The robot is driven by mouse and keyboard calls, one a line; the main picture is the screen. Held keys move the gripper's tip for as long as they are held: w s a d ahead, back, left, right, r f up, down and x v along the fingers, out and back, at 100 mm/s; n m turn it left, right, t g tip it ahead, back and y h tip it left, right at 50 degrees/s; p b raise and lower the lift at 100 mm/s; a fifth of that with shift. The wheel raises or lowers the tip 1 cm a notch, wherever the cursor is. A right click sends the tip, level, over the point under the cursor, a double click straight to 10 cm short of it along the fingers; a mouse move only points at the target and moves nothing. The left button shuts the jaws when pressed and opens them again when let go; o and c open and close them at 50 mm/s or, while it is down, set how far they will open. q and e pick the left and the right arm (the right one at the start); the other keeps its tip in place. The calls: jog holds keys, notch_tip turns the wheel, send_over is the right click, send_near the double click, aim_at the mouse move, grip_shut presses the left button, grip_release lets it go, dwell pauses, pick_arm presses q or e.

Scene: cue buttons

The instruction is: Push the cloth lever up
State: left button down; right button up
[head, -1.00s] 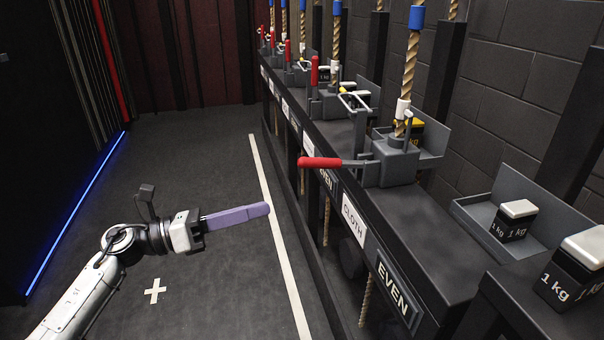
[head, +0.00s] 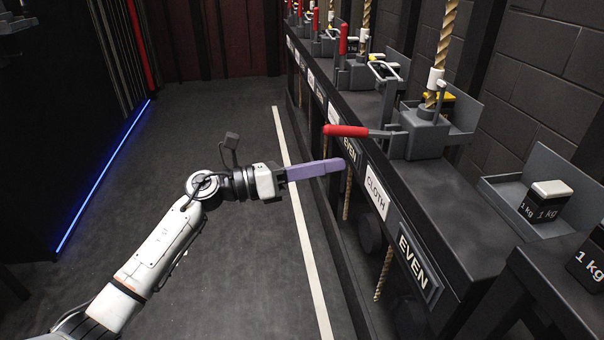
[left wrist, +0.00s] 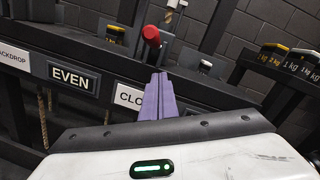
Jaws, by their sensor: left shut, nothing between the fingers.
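The cloth lever has a red handle (head: 346,131) that sticks out level to the left from its grey rope-lock block (head: 420,134), above the CLOTH label (head: 377,192). In the left wrist view the red handle end (left wrist: 151,35) shows just above my fingertips. My left gripper (head: 340,164) has purple fingers, shut and empty. In the head view its tips are just below the red handle, and a gap shows between them. The purple fingers also show in the left wrist view (left wrist: 158,92). My right gripper is not in view.
More levers with red handles (head: 343,38) stand upright farther along the rail. The floor (head: 215,260) left of the white line is clear.

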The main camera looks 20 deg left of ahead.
pick_arm(q)
jog(key=shift+w+a+r, duration=0.15)
jog(key=shift+w+r, duration=0.1)
jog(key=shift+r, duration=0.3)
jog(key=shift+w+a+r, duration=0.15)
jog(key=shift+w+r, duration=0.15)
jog(key=shift+r, duration=0.25)
jog(key=shift+w+a+r, duration=0.15)
jog(key=shift+w+r, duration=0.1)
jog(key=shift+r, duration=0.3)
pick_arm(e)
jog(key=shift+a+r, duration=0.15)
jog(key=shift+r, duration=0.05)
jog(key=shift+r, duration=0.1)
